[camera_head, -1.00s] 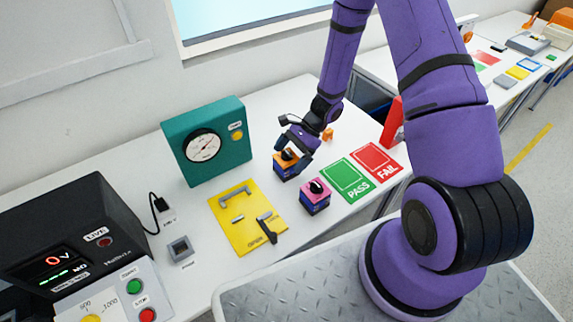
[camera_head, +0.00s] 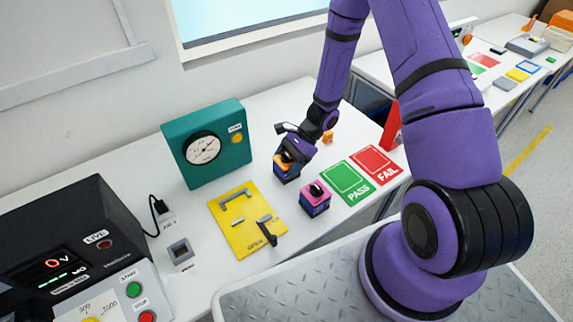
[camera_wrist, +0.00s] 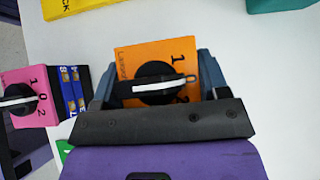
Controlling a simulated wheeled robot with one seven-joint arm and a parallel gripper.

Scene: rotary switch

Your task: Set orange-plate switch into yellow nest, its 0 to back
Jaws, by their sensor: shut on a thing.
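My gripper (camera_head: 292,156) is shut on this switch, a finger at each side in the wrist view (camera_wrist: 156,80). I cannot tell whether its base touches the table. The yellow nest (camera_head: 226,226) lies front-left, empty, with grey brackets and a dark lever near OPEN.
A pink-plate switch (camera_head: 315,196) stands close by, between the nest and the green PASS mat (camera_head: 346,181); the red FAIL mat (camera_head: 376,163) is beyond. A teal gauge box (camera_head: 220,165) stands behind the nest. A small grey socket (camera_head: 181,252) is left of the nest.

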